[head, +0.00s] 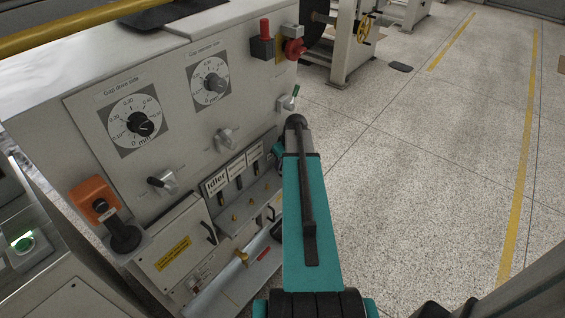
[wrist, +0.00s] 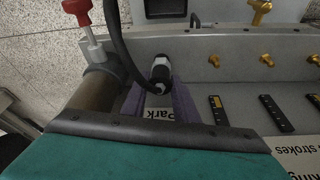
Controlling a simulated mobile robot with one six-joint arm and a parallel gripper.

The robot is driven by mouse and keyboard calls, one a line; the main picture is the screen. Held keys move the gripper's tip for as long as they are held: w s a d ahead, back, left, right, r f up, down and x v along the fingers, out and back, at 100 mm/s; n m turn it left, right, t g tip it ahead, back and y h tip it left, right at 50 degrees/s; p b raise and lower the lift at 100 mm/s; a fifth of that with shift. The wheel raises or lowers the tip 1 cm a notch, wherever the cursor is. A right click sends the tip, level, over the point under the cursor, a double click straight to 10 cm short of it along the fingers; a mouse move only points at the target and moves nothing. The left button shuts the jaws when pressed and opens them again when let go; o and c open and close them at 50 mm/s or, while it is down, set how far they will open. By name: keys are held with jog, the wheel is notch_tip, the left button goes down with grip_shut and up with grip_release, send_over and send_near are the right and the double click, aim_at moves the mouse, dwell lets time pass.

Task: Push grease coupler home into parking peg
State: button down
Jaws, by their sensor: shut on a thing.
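The grease coupler (wrist: 160,72), black with a silver collar, sits between the two purple fingers of my gripper (wrist: 160,100) in the wrist view. My gripper is shut on it. A black hose (wrist: 120,50) curves down from the top edge to the coupler. A white label reading "Park" (wrist: 156,113) lies just below the coupler, between the fingers. The parking peg is not visible, so I cannot tell how far the coupler sits on it. In the head view my own arm covers the gripper and coupler.
Several brass fittings (wrist: 213,60) stand on the grey panel right of the coupler, with black slotted strips (wrist: 218,110) below. A red-handled valve (wrist: 76,8) stands at upper left. In the head view, dials (head: 140,123) and an orange-backed switch (head: 95,200) sit left; open floor (head: 430,150) lies right.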

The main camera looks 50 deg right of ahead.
jog(key=shift+f, duration=0.1)
jog(key=c, duration=1.3)
grip_release()
jog(key=v, duration=1.3)
jog(key=shift+r, duration=0.4)
jog(key=shift+s, duration=0.15)
